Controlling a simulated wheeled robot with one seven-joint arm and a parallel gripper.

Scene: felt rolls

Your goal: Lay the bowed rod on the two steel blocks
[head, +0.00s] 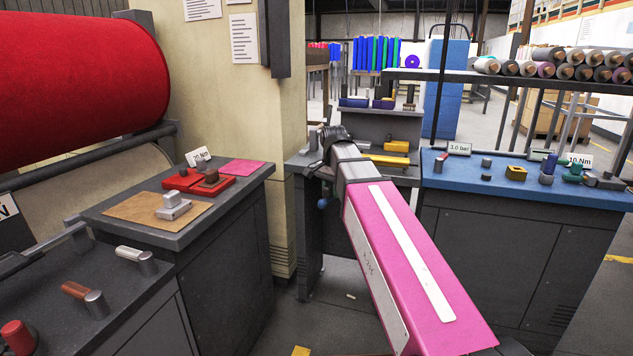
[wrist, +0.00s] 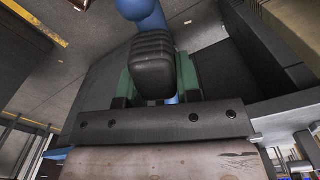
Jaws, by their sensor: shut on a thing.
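In the wrist view, my gripper (wrist: 155,70) shows a black ridged pad with green parts on both sides. It is shut on a smooth blue thing (wrist: 143,10), seen beyond and beside the pad, mostly hidden; it may be the bowed rod. In the head view, my pink arm reaches to the middle bench, and its dark end (head: 333,142) hides the jaws. A rounded blue end (head: 322,202) shows below it, before the bench front. A small grey upright piece (head: 313,140) stands at the bench's left; I cannot tell whether it is one of the steel blocks.
The left bench holds a brown mat (head: 130,211) with a grey block (head: 172,206), and red pieces (head: 198,181). A blue-topped bench (head: 450,181) with several small parts stands at right. Yellow pieces (head: 388,160) lie on the middle bench. A cream pillar (head: 235,100) stands left of my arm.

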